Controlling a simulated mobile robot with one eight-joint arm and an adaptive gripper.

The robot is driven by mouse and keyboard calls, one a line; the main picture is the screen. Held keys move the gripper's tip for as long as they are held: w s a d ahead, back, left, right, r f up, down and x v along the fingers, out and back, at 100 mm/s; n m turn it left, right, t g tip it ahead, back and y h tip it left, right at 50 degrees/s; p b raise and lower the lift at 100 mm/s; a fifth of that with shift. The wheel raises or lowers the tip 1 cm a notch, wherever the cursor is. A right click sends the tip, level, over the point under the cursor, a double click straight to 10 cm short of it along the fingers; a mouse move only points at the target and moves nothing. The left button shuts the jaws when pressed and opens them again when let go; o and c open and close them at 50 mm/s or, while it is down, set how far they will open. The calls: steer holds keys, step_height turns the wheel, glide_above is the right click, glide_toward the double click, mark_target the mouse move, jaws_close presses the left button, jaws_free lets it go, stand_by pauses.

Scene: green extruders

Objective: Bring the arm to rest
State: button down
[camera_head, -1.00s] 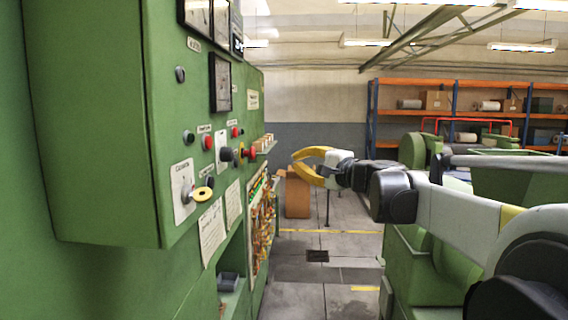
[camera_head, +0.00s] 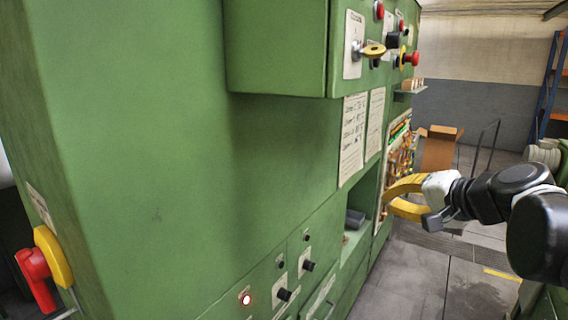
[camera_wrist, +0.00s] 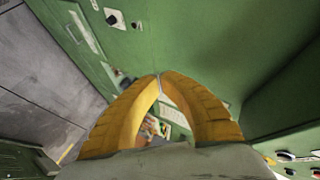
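My gripper (camera_head: 388,200) shows at the right of the head view, its yellow curved fingers pointing left toward the green machine cabinet (camera_head: 200,150). In the wrist view the fingertips (camera_wrist: 159,76) come together with nothing visible between them, so it is shut and empty. The cabinet's green face fills much of the wrist view behind the fingers. My arm is stretched out in front of the cabinet. I cannot tell the exact gap between the fingertips and the cabinet.
A red and yellow switch (camera_head: 42,268) sits at lower left. An open bay with wiring (camera_head: 398,155) lies behind the gripper. Grey floor (camera_head: 405,285) is clear at lower right.

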steer(key=s+a+f+n+g+h+b, duration=0.1)
steer(key=s+f+n+b, duration=0.2)
steer(key=f, duration=1)
steer(key=s+a+f+n+g+h+b, duration=0.1)
steer(key=s+f+n+g+h+b, duration=0.1)
steer(key=s+f+b, duration=0.7)
steer(key=s+a+f+n+g+h+b, duration=0.1)
steer(key=s+f+n+b, duration=0.2)
steer(key=f, duration=1.5)
steer(key=s+b, duration=0.3)
steer(key=s, duration=0.2)
steer(key=shift+a+n+h, duration=0.3)
steer(key=shift+a+h, duration=0.1)
steer(key=shift+w, duration=0.1)
